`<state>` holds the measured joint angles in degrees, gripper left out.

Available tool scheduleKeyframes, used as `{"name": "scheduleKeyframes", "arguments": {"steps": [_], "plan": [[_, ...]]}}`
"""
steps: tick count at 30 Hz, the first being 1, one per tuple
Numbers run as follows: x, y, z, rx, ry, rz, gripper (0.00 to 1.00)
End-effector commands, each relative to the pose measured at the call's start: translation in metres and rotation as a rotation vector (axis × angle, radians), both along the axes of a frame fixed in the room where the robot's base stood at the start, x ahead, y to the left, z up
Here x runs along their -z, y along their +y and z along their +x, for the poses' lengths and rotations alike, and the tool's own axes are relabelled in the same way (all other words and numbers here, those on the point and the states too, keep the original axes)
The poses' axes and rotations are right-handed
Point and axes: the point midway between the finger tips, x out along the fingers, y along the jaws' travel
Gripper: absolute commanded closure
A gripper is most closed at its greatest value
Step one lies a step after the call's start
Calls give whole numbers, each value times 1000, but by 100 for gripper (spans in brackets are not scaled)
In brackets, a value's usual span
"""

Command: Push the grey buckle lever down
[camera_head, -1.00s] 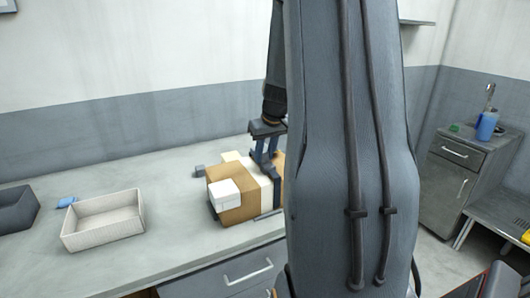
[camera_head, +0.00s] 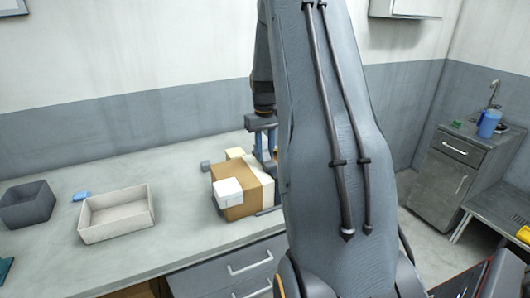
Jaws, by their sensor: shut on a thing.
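A brown box (camera_head: 236,189) with a white band (camera_head: 264,188) stands on the counter, with a white block (camera_head: 229,193) on its near side and a cream piece (camera_head: 235,153) at its back. My gripper (camera_head: 265,160) points down at the right side of the box, by the white band. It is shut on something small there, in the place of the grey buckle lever. My arm covers the right end of the box, and the lever cannot be made out clearly.
The grey counter (camera_head: 170,168) has free room left of the box. On it are a white tray (camera_head: 118,236), a dark grey bin (camera_head: 27,204), a blue item (camera_head: 81,196) and a small grey block (camera_head: 205,166). A grey cabinet (camera_head: 450,180) stands at the right.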

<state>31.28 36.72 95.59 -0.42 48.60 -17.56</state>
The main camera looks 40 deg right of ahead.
Motion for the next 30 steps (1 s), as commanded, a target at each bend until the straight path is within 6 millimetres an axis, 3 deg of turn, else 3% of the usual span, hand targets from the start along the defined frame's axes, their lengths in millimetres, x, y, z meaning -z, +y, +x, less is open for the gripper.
{"name": "scheduleKeyframes", "arguments": {"steps": [2, 3, 6, 17, 30], "plan": [[-1, 0, 1, 0, -4, -2, 97], [-1, 0, 1, 0, -4, -2, 72], [-1, 0, 1, 0, -4, -2, 56], [-4, 0, 1, 0, -3, -1, 56], [-67, -1, 3, 0, -6, -2, 56]]}}
